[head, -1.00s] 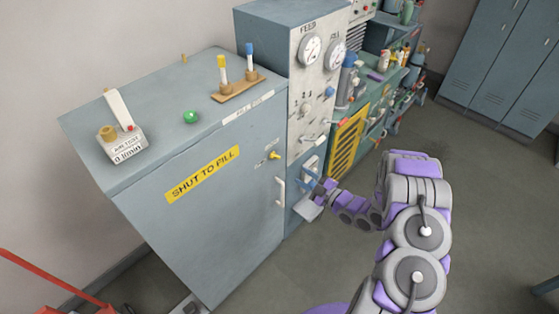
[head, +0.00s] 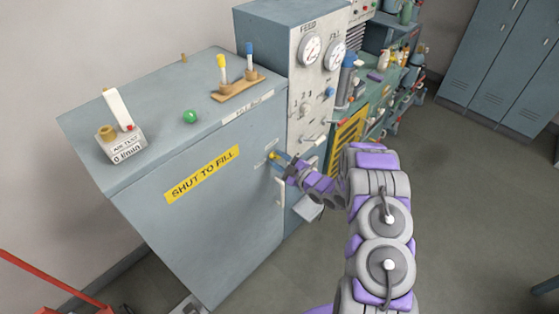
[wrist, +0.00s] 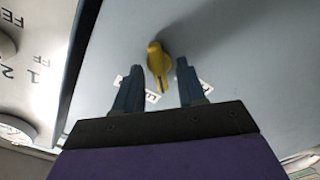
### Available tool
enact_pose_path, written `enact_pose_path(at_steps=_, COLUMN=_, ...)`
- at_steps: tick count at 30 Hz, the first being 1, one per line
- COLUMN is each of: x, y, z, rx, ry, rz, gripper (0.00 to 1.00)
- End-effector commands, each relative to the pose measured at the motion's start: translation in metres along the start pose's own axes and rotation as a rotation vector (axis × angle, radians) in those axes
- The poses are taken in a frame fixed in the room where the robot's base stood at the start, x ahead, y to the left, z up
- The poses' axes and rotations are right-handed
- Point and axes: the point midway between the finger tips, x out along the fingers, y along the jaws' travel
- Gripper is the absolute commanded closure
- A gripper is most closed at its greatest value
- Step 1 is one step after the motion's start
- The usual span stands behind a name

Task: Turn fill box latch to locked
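The fill box (head: 215,220) is a grey-blue cabinet with a yellow "SHUT TO FILL" label on its front. Its yellow latch (head: 272,155) sits near the upper right of the front. In the wrist view the latch (wrist: 157,64) shows as a yellow knob with its tip between my fingers. My gripper (wrist: 158,88) is open, with one finger on each side of the latch and a gap to both. In the head view my gripper (head: 281,161) is at the latch, partly covering that area.
A white door handle (head: 280,190) is just below the latch. The gauge panel (head: 313,90) stands right of the box, with a small grey ledge (head: 307,208) low on it. A test meter (head: 121,140), a green knob (head: 190,117) and a tube rack (head: 238,87) are on top.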

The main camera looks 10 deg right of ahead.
Motion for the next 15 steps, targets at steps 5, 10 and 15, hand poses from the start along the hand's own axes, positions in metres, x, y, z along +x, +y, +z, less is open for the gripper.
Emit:
enact_pose_path(at_steps=5, x=-0.0001, y=0.0002, z=0.0000, rx=0.000, ry=0.000, rz=0.000, gripper=0.61)
enact_pose_path(at_steps=10, x=-0.0002, y=0.0002, z=0.0000, rx=0.000, ry=0.000, rz=0.000, gripper=0.77)
enact_pose_path(at_steps=15, x=-0.0002, y=0.0001, z=0.0000, rx=-0.001, ry=0.000, rz=-0.001, gripper=0.94)
